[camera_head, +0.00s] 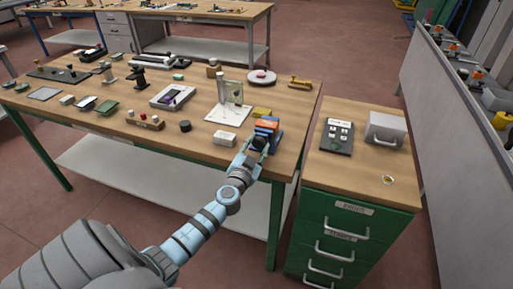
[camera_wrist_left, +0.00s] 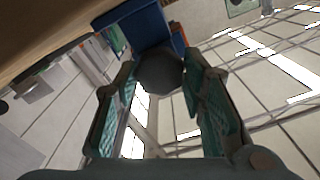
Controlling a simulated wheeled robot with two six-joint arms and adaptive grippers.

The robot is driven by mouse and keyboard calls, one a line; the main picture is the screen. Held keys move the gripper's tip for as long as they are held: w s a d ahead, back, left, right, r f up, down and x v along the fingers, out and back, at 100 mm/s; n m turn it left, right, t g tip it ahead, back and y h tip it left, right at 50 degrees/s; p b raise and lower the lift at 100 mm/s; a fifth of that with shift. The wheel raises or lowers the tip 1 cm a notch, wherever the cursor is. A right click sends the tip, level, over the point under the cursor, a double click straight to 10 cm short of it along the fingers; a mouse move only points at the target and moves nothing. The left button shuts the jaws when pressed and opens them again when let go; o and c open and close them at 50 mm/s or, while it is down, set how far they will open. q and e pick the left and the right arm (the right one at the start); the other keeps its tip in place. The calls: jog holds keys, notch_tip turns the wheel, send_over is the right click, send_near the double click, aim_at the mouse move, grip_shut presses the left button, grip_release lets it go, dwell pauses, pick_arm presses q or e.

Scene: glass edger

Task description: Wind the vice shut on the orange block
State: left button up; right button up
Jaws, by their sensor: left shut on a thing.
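The blue vice (camera_head: 275,133) stands at the right front edge of the wooden table, with the orange block (camera_head: 266,122) at its top. In the left wrist view the vice (camera_wrist_left: 132,24) is at the top, with a sliver of orange (camera_wrist_left: 180,40) beside it. A dark round knob (camera_wrist_left: 160,72) faces the wrist camera. My left gripper (camera_head: 257,147) is at the front of the vice. Its fingers (camera_wrist_left: 158,82) lie on both sides of the knob, shut on it. The gripper partly hides the vice's front. I cannot tell whether the jaws touch the block. My right gripper is out of view.
A yellow item (camera_head: 262,112) stands just behind the vice, and a white block (camera_head: 225,138) lies to its left. A clear upright panel on a white base (camera_head: 222,113) stands behind that. A green drawer cabinet (camera_head: 345,178) stands to the right, across a narrow gap.

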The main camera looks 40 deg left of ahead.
pick_arm(q)
jog(key=m, duration=0.3)
jog(key=shift+f+m+b, duration=0.1)
jog(key=shift+m+b, duration=0.2)
jog(key=m, duration=0.3)
jog(key=shift+m, duration=0.3)
jog(key=m, duration=0.3)
jog(key=shift+m, duration=0.4)
jog(key=m, duration=0.9)
jog(key=shift+f+p, duration=0.1)
jog(key=shift+p, duration=0.3)
jog(key=m, duration=0.3)
jog(key=shift+m, duration=0.3)
jog(key=m+p, duration=0.1)
jog(key=m, duration=0.3)
jog(key=shift+m, duration=0.3)
jog(key=shift+s+m+p, duration=0.1)
jog(key=shift+m+p, duration=0.35)
jog(key=shift+m, duration=1.45)
